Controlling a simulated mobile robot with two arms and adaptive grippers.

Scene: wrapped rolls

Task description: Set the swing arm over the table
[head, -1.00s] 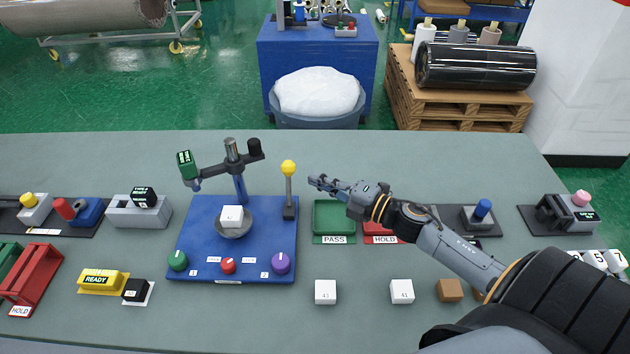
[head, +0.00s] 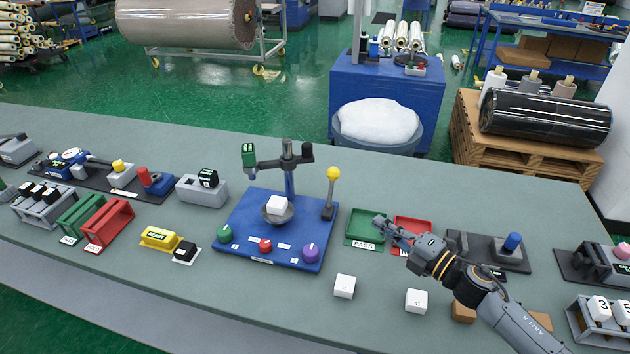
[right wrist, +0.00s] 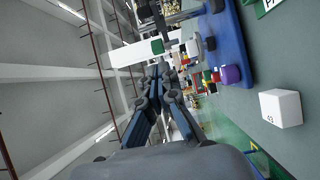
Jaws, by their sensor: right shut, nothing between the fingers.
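The swing arm (head: 272,163) sits on a grey post on the blue base (head: 230,207). Its green head (head: 249,156) is at the left end and a black knob (head: 307,152) at the right end. The head hangs behind and left of a grey round dish (head: 278,217), not above it. A white cube (head: 277,205) rests in the dish; no other part on the base clearly reads as the table. My right gripper (head: 380,221) is shut and empty near the green and red trays, right of the base. It also shows in the right wrist view (right wrist: 159,72). My left gripper is out of view.
A yellow-knobbed lever (head: 331,190) stands at the base's right side, between swing arm and gripper. Green, red and purple knobs (head: 310,252) line its front. A green PASS tray (head: 366,224) and loose white cubes (head: 344,286) lie to the right. The bench behind the base is clear.

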